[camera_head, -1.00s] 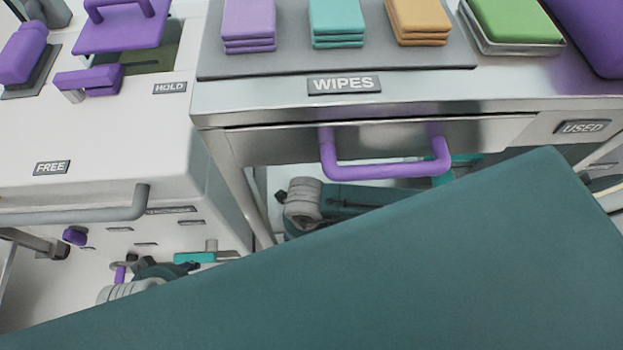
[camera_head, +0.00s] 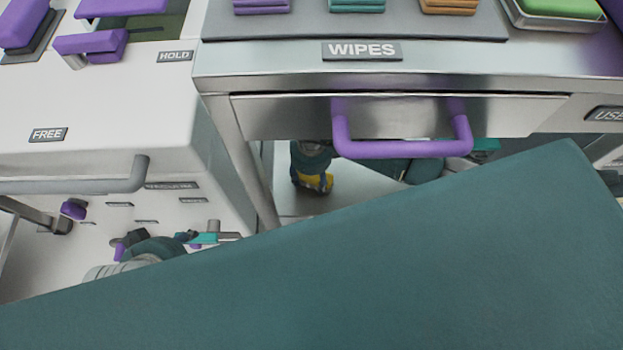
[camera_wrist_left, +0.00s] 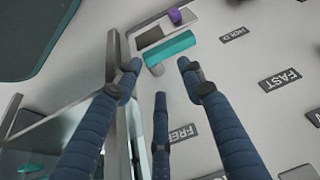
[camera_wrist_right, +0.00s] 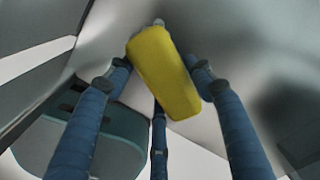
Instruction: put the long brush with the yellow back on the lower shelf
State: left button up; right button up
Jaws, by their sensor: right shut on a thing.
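The brush with the yellow back (camera_wrist_right: 165,75) is between the fingers of my right gripper (camera_wrist_right: 160,82), which is shut on it. Its bristles are hidden in the right wrist view. In the head view a small part of the yellow back (camera_head: 318,183) shows below the drawer, under the steel bench; the bench hides most of my right arm. A pale flat surface (camera_head: 340,180) lies beneath it; I cannot tell whether the brush touches it. My left gripper (camera_wrist_left: 157,78) is open and empty, in front of the white cabinet with a teal bar (camera_wrist_left: 172,52) ahead of it.
The steel bench has a WIPES label (camera_head: 362,51) and a drawer with a purple handle (camera_head: 400,149). Folded cloths (camera_head: 356,5) lie on top. The white cabinet (camera_head: 100,100) with a grey rail (camera_head: 70,186) stands to the left. The lower head view is blocked.

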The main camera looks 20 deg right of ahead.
pick_arm(q)
jog(key=shift+w+d, duration=0.1)
jog(key=shift+w, duration=0.1)
pick_arm(e)
jog(key=shift+f, duration=0.15)
pick_arm(q)
jog(key=shift+w+r+t, duration=0.15)
jog(key=shift+w+t, duration=0.15)
jog(key=shift+w, duration=0.05)
pick_arm(e)
jog(key=shift+f, duration=0.1)
pick_arm(q)
jog(key=shift+w+d, duration=0.1)
pick_arm(e)
jog(key=o, duration=1.1)
pick_arm(q)
jog(key=shift+w+r, duration=0.1)
